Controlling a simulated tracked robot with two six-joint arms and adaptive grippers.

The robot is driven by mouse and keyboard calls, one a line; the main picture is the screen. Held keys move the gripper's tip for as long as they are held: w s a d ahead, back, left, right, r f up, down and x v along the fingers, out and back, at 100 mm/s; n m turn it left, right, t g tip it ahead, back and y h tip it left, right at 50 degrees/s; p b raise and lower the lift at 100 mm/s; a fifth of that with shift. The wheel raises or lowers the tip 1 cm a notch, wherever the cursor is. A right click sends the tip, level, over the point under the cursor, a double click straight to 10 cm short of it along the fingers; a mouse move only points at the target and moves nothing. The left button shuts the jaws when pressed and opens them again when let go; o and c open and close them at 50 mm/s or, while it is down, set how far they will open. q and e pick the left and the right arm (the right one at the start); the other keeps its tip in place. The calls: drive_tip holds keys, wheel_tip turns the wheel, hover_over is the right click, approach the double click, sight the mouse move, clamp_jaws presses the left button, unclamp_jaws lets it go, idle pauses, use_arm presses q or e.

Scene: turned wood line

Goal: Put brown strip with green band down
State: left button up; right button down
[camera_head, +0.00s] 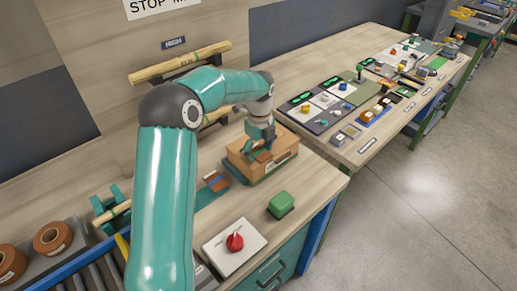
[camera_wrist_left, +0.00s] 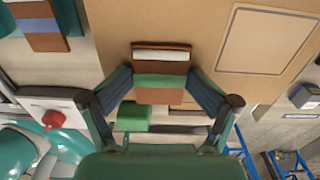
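The brown strip with a green band (camera_wrist_left: 160,81) sits between the fingertips of my left gripper (camera_wrist_left: 160,85) in the left wrist view, with a finger against each side. In the head view the strip (camera_head: 263,156) shows small under my left gripper (camera_head: 260,148), over the top of a brown box (camera_head: 279,158). I cannot tell whether the strip touches the box. The box's top (camera_wrist_left: 215,15) fills the upper wrist view. My right gripper is in neither view.
A brown strip with a blue band (camera_head: 216,181) lies on a teal mat (camera_head: 208,197). A green block (camera_head: 281,205) and a red knob on a white plate (camera_head: 235,242) stand near the front edge. A wooden rod (camera_head: 180,63) is on the wall panel.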

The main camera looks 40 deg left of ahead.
sight(260, 152)
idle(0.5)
use_arm(q)
drive_tip(key=shift+r, duration=0.3)
wheel_tip(260, 152, up, 13)
drive_tip(key=shift+p, duration=0.45)
drive_tip(key=shift+w+f, duration=0.1)
